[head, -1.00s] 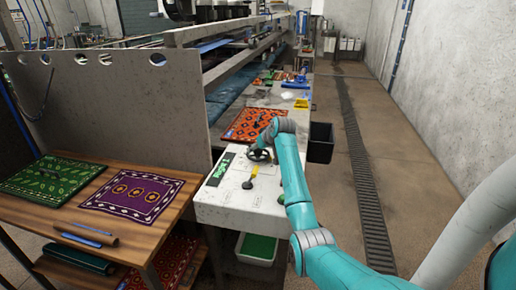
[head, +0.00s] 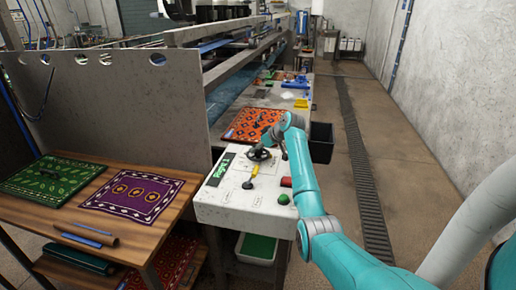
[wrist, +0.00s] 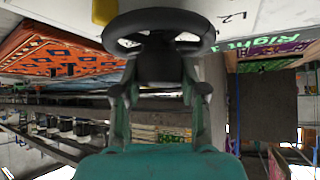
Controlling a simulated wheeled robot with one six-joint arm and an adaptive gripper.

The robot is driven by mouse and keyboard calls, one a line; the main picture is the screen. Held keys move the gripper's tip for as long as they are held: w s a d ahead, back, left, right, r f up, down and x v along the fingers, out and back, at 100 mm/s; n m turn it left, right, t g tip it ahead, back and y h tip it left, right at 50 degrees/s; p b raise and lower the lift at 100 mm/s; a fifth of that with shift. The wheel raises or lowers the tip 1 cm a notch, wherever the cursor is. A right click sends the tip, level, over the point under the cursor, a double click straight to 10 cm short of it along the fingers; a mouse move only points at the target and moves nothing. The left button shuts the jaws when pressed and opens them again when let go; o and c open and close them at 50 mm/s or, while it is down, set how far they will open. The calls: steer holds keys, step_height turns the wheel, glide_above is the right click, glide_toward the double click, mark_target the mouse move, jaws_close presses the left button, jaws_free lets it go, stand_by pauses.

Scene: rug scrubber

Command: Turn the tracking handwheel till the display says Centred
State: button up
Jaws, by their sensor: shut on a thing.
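The black tracking handwheel (head: 258,156) is on the white control console (head: 233,208). In the wrist view the handwheel's rim and spokes (wrist: 160,27) fill the top middle. My gripper (wrist: 159,88) has its two fingers on either side of the wheel's dark handle (wrist: 158,68) and is shut on it. In the head view my gripper (head: 275,148) is at the right side of the wheel. The display (head: 220,168) left of the wheel has green lettering, too small to read there. In the wrist view the display (wrist: 265,42) shows green text starting with "Right"; the rest is cut off.
The console also has a yellow-handled lever (head: 256,169), a black knob (head: 247,185), a red button (head: 286,181) and a green button (head: 283,198). An orange patterned rug (head: 254,125) lies just beyond. A grey panel (head: 105,105) stands at the left.

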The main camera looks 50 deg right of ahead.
steer(key=shift+n+y, duration=0.8)
steer(key=shift+n, duration=0.2)
steer(key=o, duration=1.2)
steer(key=shift+c, duration=0.2)
steer(key=v, duration=1.2)
steer(key=shift+d, duration=0.1)
